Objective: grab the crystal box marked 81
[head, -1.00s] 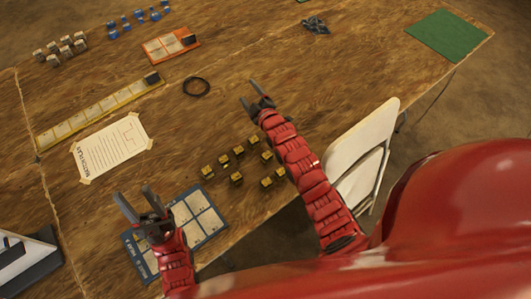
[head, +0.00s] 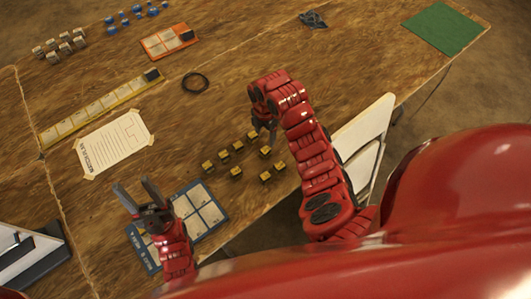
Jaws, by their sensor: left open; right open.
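Several small yellow-and-black boxes (head: 236,172) lie in a loose group on the wooden table, in front of my body. Their markings are too small to read, so I cannot tell which one is marked 81. My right gripper (head: 265,126) points down at the far edge of this group, near the box (head: 252,135) there. Its fingers are partly hidden by my arm, and I see nothing held. My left gripper (head: 134,187) is open and empty, above the table beside the blue-edged tray (head: 212,209), left of the boxes.
Several grey boxes (head: 60,43) and blue pieces (head: 125,20) stand at the far left. An orange tray (head: 165,42), yellow strip (head: 100,108), paper sheet (head: 115,143), black ring (head: 195,82) and green mat (head: 443,27) lie around.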

